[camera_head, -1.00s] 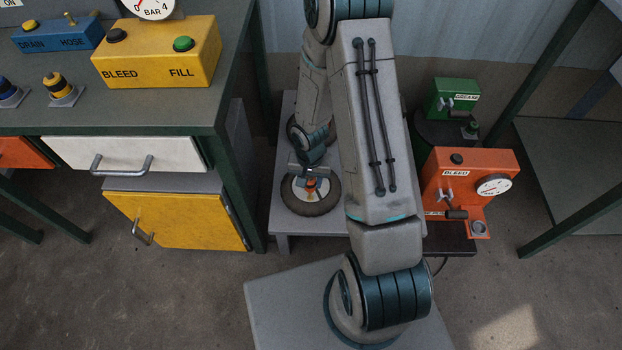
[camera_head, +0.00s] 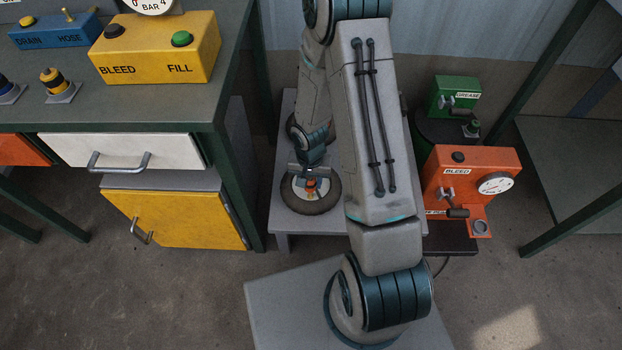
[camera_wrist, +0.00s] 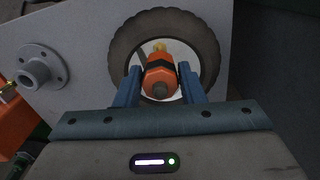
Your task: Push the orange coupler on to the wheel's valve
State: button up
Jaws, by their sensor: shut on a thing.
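The wheel (camera_head: 327,202), a dark tyre with a pale hub, lies flat on a grey low bench; it also shows in the wrist view (camera_wrist: 122,45). The orange coupler (camera_wrist: 160,73) has a dark band and a brassy tip, and is over the wheel's hub. My gripper (camera_wrist: 160,78) is shut on the coupler, with one blue finger on each side.
An orange BLEED unit (camera_head: 470,180) with a gauge and a green GREASE unit (camera_head: 455,95) stand to the right. A workbench (camera_head: 150,118) with a yellow BLEED/FILL box (camera_head: 155,52) is at the left. In the wrist view a grey flanged socket (camera_wrist: 40,68) is left of the wheel.

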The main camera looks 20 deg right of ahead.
aim_at(310, 180)
jog(key=shift+f+b, duration=0.75)
jog(key=shift+f, duration=0.15)
jog(key=o, duration=1.1)
jog(key=shift+c, duration=0.2)
jog(key=shift+r, duration=0.1)
notch_tip(310, 180, up, 14)
jog(key=p, duration=0.4)
jog(key=shift+f, duration=0.2)
